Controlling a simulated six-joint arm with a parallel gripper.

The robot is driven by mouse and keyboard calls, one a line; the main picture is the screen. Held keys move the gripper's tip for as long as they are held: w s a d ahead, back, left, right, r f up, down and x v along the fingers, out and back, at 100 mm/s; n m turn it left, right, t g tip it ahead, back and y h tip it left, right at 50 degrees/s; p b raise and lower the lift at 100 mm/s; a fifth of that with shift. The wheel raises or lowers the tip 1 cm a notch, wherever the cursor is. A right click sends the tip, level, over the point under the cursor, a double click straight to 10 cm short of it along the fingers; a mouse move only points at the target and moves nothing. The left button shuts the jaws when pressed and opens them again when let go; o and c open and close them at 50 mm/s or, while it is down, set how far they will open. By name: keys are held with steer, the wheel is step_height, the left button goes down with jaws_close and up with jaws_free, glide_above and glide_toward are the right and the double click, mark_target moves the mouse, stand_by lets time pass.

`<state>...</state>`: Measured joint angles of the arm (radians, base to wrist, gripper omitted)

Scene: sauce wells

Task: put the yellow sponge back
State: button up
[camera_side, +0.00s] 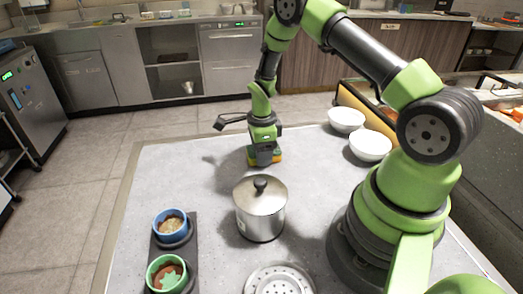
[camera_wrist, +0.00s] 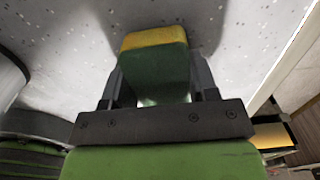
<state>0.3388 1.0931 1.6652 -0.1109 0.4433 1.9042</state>
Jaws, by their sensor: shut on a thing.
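The yellow sponge (camera_wrist: 155,38) has a yellow layer and a dark green layer. In the wrist view it sits between the two fingers of my gripper (camera_wrist: 157,85), which is shut on it. In the side view my gripper (camera_side: 264,155) points down at the far part of the table, behind the pot, and the sponge (camera_side: 277,157) shows yellow at its lower end. The sponge is at or very near the table top; I cannot tell whether it touches.
A lidded steel pot (camera_side: 261,215) stands nearer the camera. A dark tray (camera_side: 179,247) holds a blue bowl (camera_side: 170,222) and a green bowl (camera_side: 166,273). Two white bowls (camera_side: 347,119) (camera_side: 370,146) stand at right. A perforated round plate (camera_side: 279,280) lies in front.

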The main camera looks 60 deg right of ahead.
steer(key=o, duration=0.9)
steer(key=shift+f, duration=0.1)
steer(key=s+a+r+n+t, duration=0.1)
steer(key=s+a+r+n, duration=0.15)
steer(key=r, duration=0.65)
steer(key=s+a+r+n+t, duration=0.15)
steer(key=r+n, duration=0.25)
steer(key=r, duration=0.4)
steer(key=s+a+r+n+t, duration=0.1)
steer(key=a+r+n, duration=0.2)
steer(key=r, duration=0.6)
steer(key=shift+s+a+r+n+t+y, duration=0.35)
steer(key=shift+s+a+r+n+t, duration=0.45)
steer(key=shift+s+n, duration=1.4)
steer(key=shift+s+a+r+n+t+y, duration=0.4)
steer(key=shift+s+a+r+n, duration=0.5)
steer(key=shift+s+a+n, duration=0.95)
steer(key=shift+s+a+r+n+t+y, duration=0.25)
steer(key=shift+s+a+r+n+t, duration=0.5)
steer(key=shift+s+n, duration=1.75)
